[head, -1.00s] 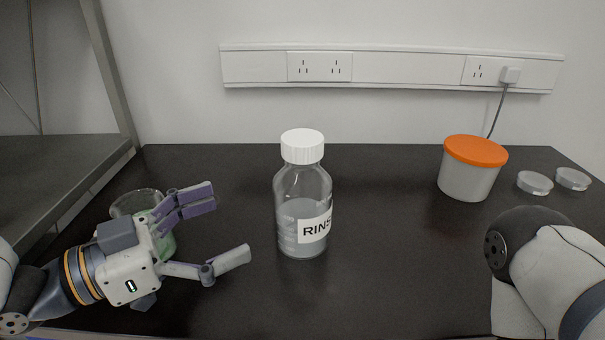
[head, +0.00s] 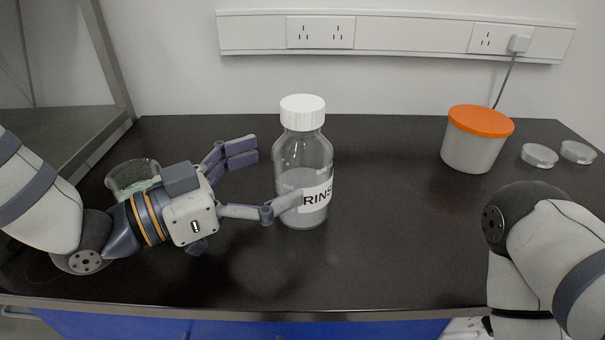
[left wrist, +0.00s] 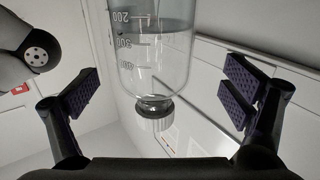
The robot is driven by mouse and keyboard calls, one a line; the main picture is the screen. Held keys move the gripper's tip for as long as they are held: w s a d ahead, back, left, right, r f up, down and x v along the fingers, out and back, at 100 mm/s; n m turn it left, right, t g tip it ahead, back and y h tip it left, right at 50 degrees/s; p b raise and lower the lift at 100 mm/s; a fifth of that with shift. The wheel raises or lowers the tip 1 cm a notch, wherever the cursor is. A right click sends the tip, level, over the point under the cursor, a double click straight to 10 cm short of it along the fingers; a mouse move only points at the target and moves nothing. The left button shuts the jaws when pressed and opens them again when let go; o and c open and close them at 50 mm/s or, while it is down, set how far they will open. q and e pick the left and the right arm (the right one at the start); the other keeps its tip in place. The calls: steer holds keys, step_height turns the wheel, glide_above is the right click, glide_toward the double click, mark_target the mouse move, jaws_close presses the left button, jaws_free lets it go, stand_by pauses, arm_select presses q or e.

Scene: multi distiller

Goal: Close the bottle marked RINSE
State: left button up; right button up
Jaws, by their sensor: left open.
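The clear glass bottle marked RINSE (head: 303,165) stands upright on the dark bench in the middle of the head view. It holds a clear liquid. A white ribbed cap (head: 302,112) sits on its neck; I cannot tell how tight it is. My left gripper (head: 265,176) is open, just left of the bottle, with one finger in front of the bottle's lower body. In the left wrist view the bottle (left wrist: 155,65) appears inverted between the open fingers, with its cap (left wrist: 164,130) below. My right gripper is out of view.
A glass beaker with greenish contents (head: 130,178) stands behind my left arm. A tub with an orange lid (head: 480,122) and two small clear dishes (head: 540,155) are at the back right.

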mark_target(303, 165)
arm_select(q)
steer(key=x, duration=0.4)
steer(key=shift+s+d+f, duration=0.2)
steer(key=shift+d, duration=0.2)
steer(key=shift+w+d, duration=0.25)
steer(key=shift+d, duration=0.1)
